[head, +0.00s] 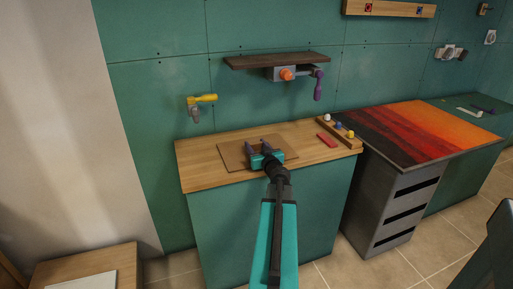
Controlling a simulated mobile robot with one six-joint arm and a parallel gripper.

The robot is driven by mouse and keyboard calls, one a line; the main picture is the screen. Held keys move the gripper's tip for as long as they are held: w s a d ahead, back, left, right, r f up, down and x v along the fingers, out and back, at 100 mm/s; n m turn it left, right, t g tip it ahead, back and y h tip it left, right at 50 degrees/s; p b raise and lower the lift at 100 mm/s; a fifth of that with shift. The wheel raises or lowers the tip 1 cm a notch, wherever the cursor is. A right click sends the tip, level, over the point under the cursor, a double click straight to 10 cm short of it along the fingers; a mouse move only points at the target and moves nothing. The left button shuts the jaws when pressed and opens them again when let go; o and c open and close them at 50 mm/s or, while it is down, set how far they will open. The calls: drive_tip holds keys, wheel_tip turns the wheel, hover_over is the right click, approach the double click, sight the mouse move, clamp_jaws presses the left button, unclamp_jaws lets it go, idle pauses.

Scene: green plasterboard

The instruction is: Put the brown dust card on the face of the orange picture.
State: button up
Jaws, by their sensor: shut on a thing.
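The brown dust card (232,156) is a flat brown sheet over the left part of the wooden counter top. My gripper (257,149) is over the card's right part, its dark fingers shut on the card. I cannot tell whether the card rests on the counter or is just above it. My gripper hides some of the card. The orange picture (425,128), red and orange with dark bands, lies face up to the right, on top of a grey drawer unit. Its face is clear.
A wooden rack (340,134) with small coloured knobs and a red block (327,140) are on the counter (200,176) between card and picture. Above are a dark shelf (275,60), an orange-and-purple fixture (290,74) and a yellow tap-like fixture (203,99).

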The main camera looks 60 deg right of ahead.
sight(256, 145)
drive_tip(key=shift+f, duration=0.1)
drive_tip(key=o, duration=1)
drive_tip(key=shift+o, duration=0.2)
drive_tip(key=shift+p+v, duration=0.3)
drive_tip(key=shift+v, duration=2.85)
drive_tip(key=shift+a+r+p, duration=0.1)
drive_tip(key=shift+r+p, duration=0.15)
drive_tip(key=shift+p, duration=0.2)
drive_tip(key=p+v, duration=0.2)
drive_tip(key=p, duration=0.3)
drive_tip(key=shift+s+a, duration=0.2)
drive_tip(key=shift+s, duration=0.1)
drive_tip(key=shift+s+p, duration=0.15)
drive_tip(key=shift+p, duration=0.75)
drive_tip(key=p+v, duration=0.2)
drive_tip(key=p, duration=0.3)
drive_tip(key=shift+s+a+f+p, duration=0.1)
drive_tip(key=shift+s+a+p, duration=0.15)
drive_tip(key=shift+p, duration=0.55)
